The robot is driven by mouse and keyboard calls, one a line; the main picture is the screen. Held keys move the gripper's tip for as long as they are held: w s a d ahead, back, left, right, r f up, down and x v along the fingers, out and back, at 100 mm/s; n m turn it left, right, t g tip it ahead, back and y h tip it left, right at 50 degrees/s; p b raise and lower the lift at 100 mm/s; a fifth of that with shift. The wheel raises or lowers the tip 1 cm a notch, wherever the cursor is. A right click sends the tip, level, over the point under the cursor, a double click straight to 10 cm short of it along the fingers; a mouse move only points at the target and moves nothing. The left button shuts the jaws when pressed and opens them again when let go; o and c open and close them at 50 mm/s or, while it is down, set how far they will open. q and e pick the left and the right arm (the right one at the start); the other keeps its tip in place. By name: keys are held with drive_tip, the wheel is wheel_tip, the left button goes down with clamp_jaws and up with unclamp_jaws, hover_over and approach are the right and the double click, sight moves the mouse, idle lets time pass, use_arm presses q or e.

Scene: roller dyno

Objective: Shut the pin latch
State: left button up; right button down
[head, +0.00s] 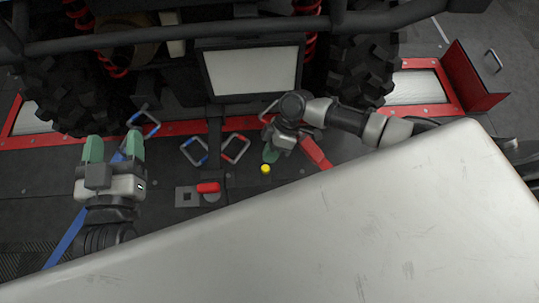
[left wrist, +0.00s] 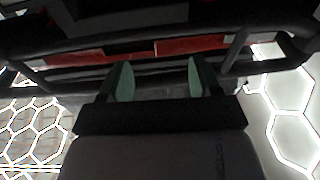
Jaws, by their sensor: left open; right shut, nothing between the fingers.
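I cannot clearly tell which part is the pin latch. A short red handle (head: 208,187) lies beside a grey square plate (head: 187,196) with a dark opening, low in the middle of the head view. A yellow knob (head: 265,169) is to their right. My left gripper (head: 113,146) is open and empty, left of the red handle, with its green fingers pointing toward the vehicle. In the left wrist view its fingers (left wrist: 158,80) are apart with nothing between them. My right gripper (head: 270,154) is shut and empty just above the yellow knob.
A vehicle with knobbly tires (head: 357,72) and a dark bumper stands at the back. Blue-and-red shackle-like loops (head: 194,151) (head: 236,149) lie between my grippers. A blue strap (head: 65,240) passes by my left arm. A large pale surface hides the lower right.

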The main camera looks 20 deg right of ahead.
use_arm(q)
drive_tip(key=shift+r, duration=0.35)
